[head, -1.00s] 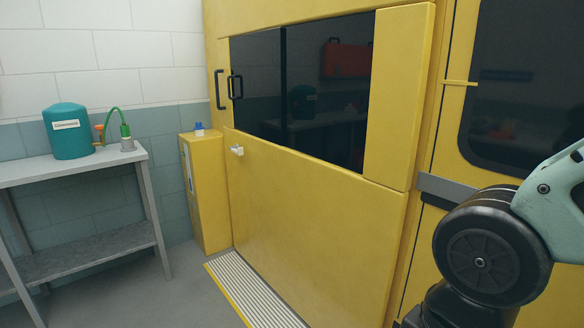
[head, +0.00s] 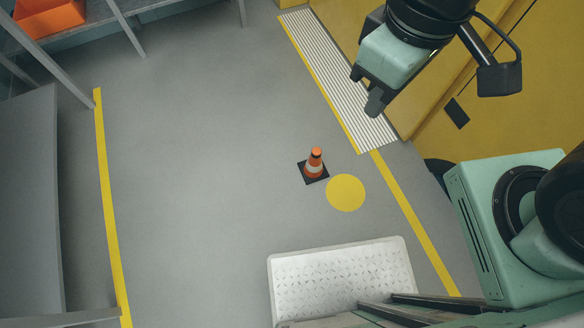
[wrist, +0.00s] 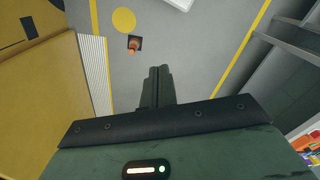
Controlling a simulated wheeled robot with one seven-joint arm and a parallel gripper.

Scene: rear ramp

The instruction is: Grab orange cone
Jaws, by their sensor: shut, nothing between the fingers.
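My gripper (head: 376,103) hangs up and to the right of the cone in the head view, over the ribbed strip. In the wrist view my gripper (wrist: 159,71) has its two fingers together, with nothing between them. It is apart from the cone.
The yellow circle (head: 345,193) is flat on the floor. A white textured step (head: 345,280) lies nearer. The yellow vehicle side (head: 480,140) stands right, with a ribbed strip (head: 335,75) along it. A shelf with an orange bin (head: 48,16) is at upper left. Floor left of the cone is clear.

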